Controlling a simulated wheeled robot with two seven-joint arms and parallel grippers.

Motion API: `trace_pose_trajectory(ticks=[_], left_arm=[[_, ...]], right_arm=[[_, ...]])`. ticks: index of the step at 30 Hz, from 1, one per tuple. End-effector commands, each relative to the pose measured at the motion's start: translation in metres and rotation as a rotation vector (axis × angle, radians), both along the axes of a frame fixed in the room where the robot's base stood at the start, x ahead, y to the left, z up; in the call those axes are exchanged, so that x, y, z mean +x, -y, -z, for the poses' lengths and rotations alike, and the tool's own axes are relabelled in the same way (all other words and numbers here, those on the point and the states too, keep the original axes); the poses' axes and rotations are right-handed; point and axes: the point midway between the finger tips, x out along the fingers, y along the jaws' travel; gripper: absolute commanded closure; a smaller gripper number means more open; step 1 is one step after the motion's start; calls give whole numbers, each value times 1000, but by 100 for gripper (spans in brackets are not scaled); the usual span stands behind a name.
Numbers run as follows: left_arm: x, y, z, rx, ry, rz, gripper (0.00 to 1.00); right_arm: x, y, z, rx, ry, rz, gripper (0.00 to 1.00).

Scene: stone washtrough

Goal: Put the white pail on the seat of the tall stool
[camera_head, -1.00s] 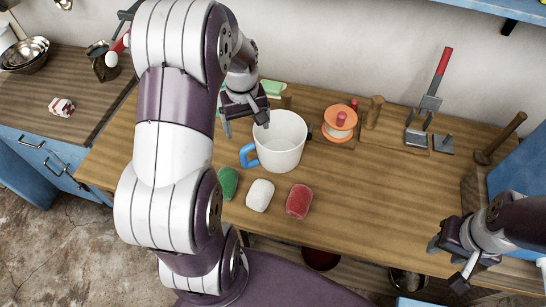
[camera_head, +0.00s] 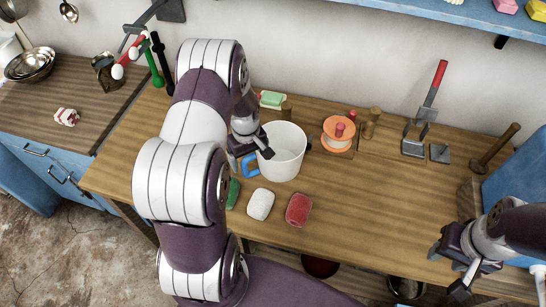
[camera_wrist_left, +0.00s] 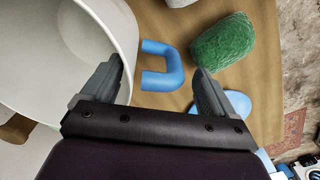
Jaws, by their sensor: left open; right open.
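The white pail (camera_head: 288,150) stands upright on the wooden table, with its blue handle (camera_head: 249,166) toward the left. My left gripper (camera_head: 252,160) is open beside the pail at the handle. In the left wrist view, the blue handle (camera_wrist_left: 163,66) shows between the two open fingers of my left gripper (camera_wrist_left: 160,82), and the pail wall (camera_wrist_left: 128,35) is on the left; I cannot tell whether the fingers touch anything. My right gripper (camera_head: 452,268) is open and empty near the table's right front edge. I cannot make out a tall stool in either view.
Green (camera_head: 233,193), white (camera_head: 260,204) and red (camera_head: 298,209) lumps lie in front of the pail. An orange-and-white spool (camera_head: 338,130) stands at its right, a green-and-white block (camera_head: 272,99) behind it. The table's middle right is clear. A dark red round thing (camera_head: 320,267) shows below the front edge.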

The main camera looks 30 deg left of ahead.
Motion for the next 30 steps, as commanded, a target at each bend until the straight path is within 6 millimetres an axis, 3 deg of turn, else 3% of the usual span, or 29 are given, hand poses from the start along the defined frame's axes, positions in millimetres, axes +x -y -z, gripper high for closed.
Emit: trace_pose_trajectory(ticks=[2, 9, 18, 25, 30], left_arm=[[0, 0, 0, 0, 0, 0, 12], [0, 0, -1, 0, 1, 0, 86], [1, -1, -5, 1, 3, 0, 86], [2, -1, -39, 3, 7, 0, 87], [7, 36, -61, 1, 6, 6, 87]], right_arm=[[0, 0, 0, 0, 0, 0, 57], [0, 0, 0, 0, 0, 0, 57], [0, 0, 2, 0, 0, 0, 57], [0, 0, 10, 0, 0, 0, 57], [0, 0, 17, 0, 0, 0, 57]])
